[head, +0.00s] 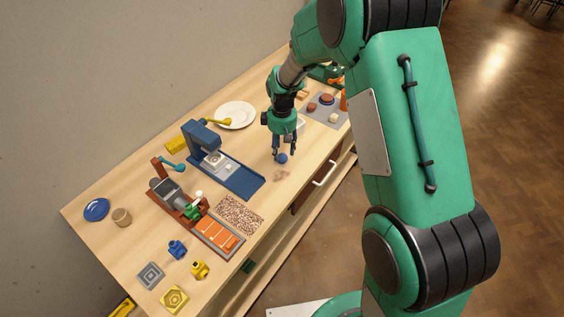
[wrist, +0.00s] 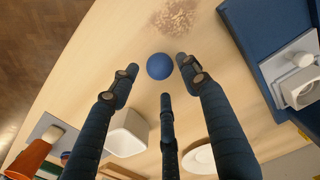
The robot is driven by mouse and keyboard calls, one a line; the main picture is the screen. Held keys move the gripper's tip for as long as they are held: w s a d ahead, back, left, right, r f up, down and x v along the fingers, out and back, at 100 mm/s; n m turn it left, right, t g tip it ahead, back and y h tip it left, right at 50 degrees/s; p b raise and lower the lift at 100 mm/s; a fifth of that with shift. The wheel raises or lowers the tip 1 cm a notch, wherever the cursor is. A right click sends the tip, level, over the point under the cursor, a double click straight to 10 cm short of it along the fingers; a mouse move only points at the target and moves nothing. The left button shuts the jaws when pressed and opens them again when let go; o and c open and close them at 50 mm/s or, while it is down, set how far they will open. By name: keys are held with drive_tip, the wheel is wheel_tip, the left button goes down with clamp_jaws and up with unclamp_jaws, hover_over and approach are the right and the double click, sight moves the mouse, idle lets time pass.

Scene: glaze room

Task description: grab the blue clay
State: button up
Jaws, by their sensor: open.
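The blue clay (head: 282,158) is a small round ball on the wooden table, near its front edge. In the wrist view the blue clay (wrist: 160,66) lies between the tips of my open fingers. My gripper (head: 284,152) points down at the ball in the head view, with its fingertips close around it. My gripper (wrist: 160,75) is open, with a finger on each side of the ball and a third below it in the picture. I cannot tell whether any finger touches it.
A crumbly brownish patch (head: 281,175) lies just in front of the ball. A blue machine with a flat base (head: 240,181) stands to the left. A white plate (head: 236,115) lies behind. A grey mat (head: 328,117) with clay lumps and an orange cone (head: 344,101) are at the right.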

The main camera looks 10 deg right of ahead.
sight(282, 161)
drive_tip(key=shift+f+b, duration=0.95)
drive_tip(key=shift+f, duration=1.15)
drive_tip(key=shift+c, duration=0.9)
drive_tip(key=c, duration=0.3)
drive_tip(key=shift+c, duration=0.5)
